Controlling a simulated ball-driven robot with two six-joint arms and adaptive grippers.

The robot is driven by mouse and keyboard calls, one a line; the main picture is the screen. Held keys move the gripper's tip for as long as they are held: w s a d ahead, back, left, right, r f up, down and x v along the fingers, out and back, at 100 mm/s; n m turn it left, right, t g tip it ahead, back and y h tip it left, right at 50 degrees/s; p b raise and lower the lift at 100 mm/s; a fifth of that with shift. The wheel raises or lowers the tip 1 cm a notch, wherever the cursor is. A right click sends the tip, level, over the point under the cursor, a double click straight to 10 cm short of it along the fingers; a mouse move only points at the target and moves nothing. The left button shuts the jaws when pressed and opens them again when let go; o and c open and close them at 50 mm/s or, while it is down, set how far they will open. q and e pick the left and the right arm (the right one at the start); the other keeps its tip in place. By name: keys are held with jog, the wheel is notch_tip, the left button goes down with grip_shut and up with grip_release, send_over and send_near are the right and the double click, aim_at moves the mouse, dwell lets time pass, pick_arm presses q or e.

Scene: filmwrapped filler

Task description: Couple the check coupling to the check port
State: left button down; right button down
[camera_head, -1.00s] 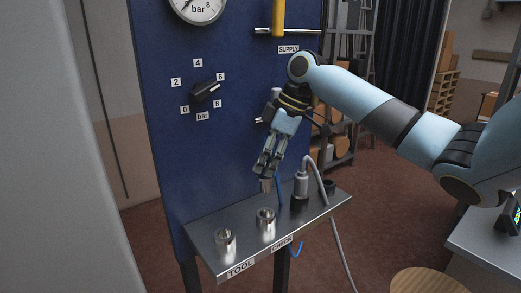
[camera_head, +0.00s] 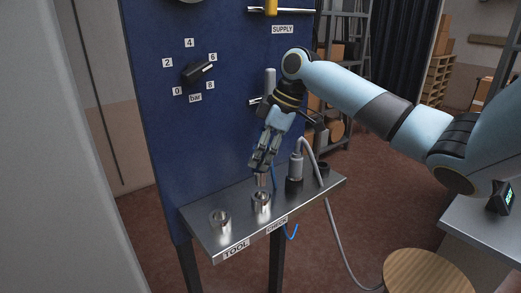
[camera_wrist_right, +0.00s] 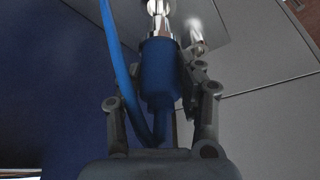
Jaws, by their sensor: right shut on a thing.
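My right gripper (camera_head: 262,166) is shut on the check coupling, which has a blue body (camera_wrist_right: 160,80) and a shiny metal nose (camera_wrist_right: 159,12) in the right wrist view. In the head view the coupling's metal tip (camera_head: 260,181) points down, just above the check port (camera_head: 261,202), a metal socket behind the CHECK label (camera_head: 277,226). I cannot tell whether the tip touches the port. A blue hose (camera_wrist_right: 117,60) runs from the coupling's rear past the fingers. My left gripper is not in view.
The tool port (camera_head: 220,219) stands left on the same steel shelf (camera_head: 238,226). A grey connector with a hose (camera_head: 296,166) stands close to the right of the gripper. The blue panel (camera_head: 170,130) with a pressure knob (camera_head: 197,71) rises behind.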

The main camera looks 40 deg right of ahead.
aim_at(261, 177)
jog(key=shift+f+b, duration=1.25)
jog(key=shift+f, duration=1.85)
jog(key=shift+s+f, duration=0.1)
jog(key=shift+f, duration=0.25)
jog(key=c, duration=0.8)
grip_release()
jog(key=shift+o, duration=0.2)
jog(key=shift+r, duration=0.15)
jog(key=v, duration=1.1)
jog(key=shift+r, duration=0.25)
jog(key=shift+s+d, duration=0.1)
